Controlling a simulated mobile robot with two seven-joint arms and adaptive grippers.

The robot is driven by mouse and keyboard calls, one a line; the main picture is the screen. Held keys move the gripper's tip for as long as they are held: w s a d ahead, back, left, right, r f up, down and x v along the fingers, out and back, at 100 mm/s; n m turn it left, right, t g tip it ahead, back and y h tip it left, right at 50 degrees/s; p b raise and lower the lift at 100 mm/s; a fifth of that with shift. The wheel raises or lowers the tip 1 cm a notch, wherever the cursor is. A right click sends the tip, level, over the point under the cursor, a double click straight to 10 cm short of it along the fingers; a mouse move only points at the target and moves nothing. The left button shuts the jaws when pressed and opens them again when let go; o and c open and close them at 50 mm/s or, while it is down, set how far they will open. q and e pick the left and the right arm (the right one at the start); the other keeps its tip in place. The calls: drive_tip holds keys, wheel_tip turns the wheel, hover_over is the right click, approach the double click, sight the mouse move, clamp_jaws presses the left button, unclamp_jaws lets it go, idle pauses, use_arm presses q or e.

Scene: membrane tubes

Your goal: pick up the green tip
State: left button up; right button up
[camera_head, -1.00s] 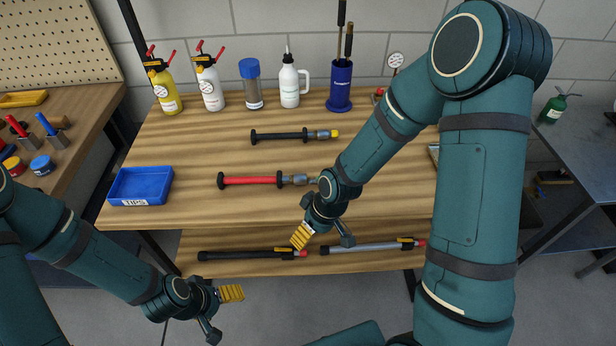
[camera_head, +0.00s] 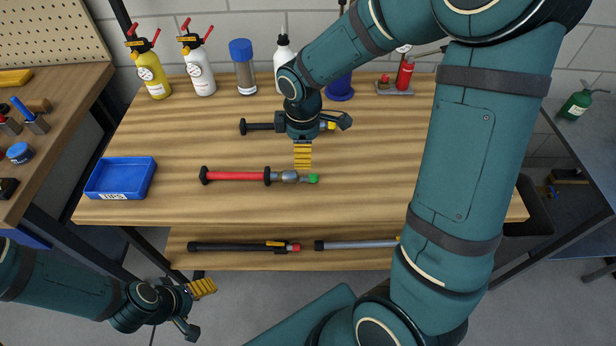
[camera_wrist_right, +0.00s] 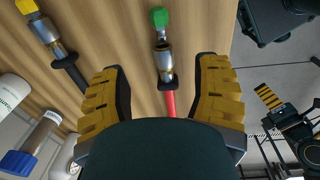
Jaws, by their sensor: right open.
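The green tip (camera_head: 313,178) is on the right end of a red tube tool (camera_head: 236,176) lying on the wooden table. In the right wrist view the green tip (camera_wrist_right: 159,17) is near the top edge, beyond the fingertips, with the metal collar below it. My right gripper (camera_head: 303,160) is open and empty above the table, close to the tip. Its two yellow fingers (camera_wrist_right: 160,85) are apart, one on each side of the tool's line in that view. My left gripper (camera_head: 203,287) hangs before the lower shelf, holding nothing visible; its finger gap is hidden.
A blue tray (camera_head: 120,180) labelled TIPS stands at the table's left. A black tool with a yellow tip (camera_head: 331,126) lies behind my right gripper. Bottles (camera_head: 243,68) line the back. Two more tools (camera_head: 240,247) lie on the lower shelf. The table's front centre is clear.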

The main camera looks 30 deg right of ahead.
drive_tip(key=b, duration=0.1)
hover_over(306, 178)
drive_tip(key=f, duration=0.6)
drive_tip(key=shift+w+a, duration=0.15)
drive_tip(key=shift+a, duration=0.05)
drive_tip(key=f+b, duration=0.1)
drive_tip(key=f, duration=0.1)
drive_tip(key=f+b, duration=0.1)
drive_tip(key=f, duration=0.1)
drive_tip(key=shift+d+f, duration=0.2)
drive_tip(key=shift+f, duration=0.5)
drive_tip(key=shift+r, duration=0.1)
clamp_jaws()
